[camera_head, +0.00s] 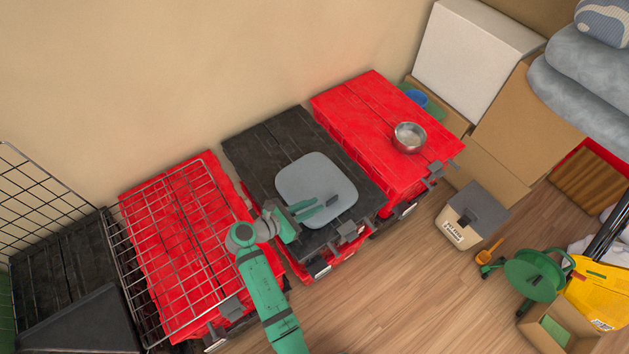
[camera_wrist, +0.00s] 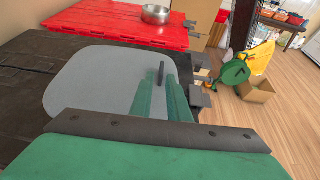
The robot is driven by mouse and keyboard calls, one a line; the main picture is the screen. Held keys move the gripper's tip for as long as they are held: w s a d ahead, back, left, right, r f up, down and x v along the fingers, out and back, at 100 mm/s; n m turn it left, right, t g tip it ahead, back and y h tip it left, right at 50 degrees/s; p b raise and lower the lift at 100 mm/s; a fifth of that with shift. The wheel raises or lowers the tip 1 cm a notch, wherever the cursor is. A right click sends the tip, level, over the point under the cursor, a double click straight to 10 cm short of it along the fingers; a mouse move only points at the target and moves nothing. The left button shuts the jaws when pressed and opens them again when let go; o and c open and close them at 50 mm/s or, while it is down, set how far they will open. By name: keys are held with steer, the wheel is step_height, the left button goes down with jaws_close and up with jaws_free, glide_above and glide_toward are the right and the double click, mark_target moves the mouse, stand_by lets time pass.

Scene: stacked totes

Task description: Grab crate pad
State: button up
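The crate pad (camera_head: 300,173) is a flat grey rounded square lying on the black lid of the middle tote stack. It also shows in the wrist view (camera_wrist: 90,85). A small dark upright tab (camera_wrist: 162,72) stands on it. My green gripper (camera_head: 322,205) reaches over the pad's lower right part. In the wrist view its two fingers (camera_wrist: 161,88) are apart, with the tab in line with the gap just past or between their tips. Whether they touch the tab or pad is unclear.
The black-lidded tote (camera_head: 255,150) bears the pad. A red tote (camera_head: 355,125) with a metal bowl (camera_head: 409,137) stands to its right. A red tote (camera_head: 180,240) with a wire panel (camera_head: 135,250) stands to the left. A food bin (camera_head: 463,222) and green reel (camera_head: 530,275) are on the floor.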

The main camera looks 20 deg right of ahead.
mark_target(328, 201)
steer(key=shift+s+x, duration=0.1)
steer(key=shift+x, duration=0.85)
steer(key=shift+s+x, duration=0.15)
steer(key=shift+x, duration=0.75)
steer(key=x, duration=0.5)
steer(key=shift+d+f, duration=0.1)
steer(key=shift+f, duration=0.2)
steer(key=shift+w, duration=0.15)
jaws_close()
